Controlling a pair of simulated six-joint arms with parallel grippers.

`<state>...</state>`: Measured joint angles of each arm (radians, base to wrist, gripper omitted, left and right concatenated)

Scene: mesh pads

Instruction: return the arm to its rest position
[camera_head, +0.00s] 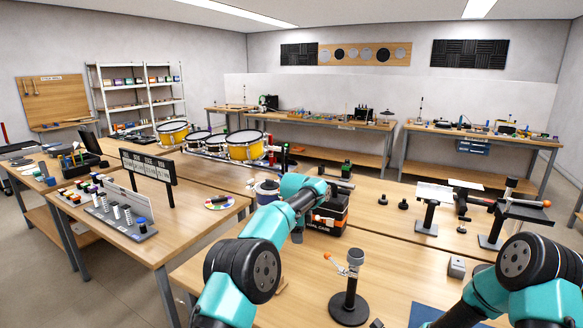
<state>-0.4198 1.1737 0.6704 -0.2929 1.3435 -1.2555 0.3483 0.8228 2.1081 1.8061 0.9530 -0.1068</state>
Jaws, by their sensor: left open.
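My left arm comes in from the bottom left and bends over the wooden bench (390,262).
A black stand (349,304) with a grey head stands near the front. A small grey block (456,267) and dark stands (428,218) are to the right. A blue mat (425,314) lies at the front edge. Yellow drums (245,146) stand behind.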

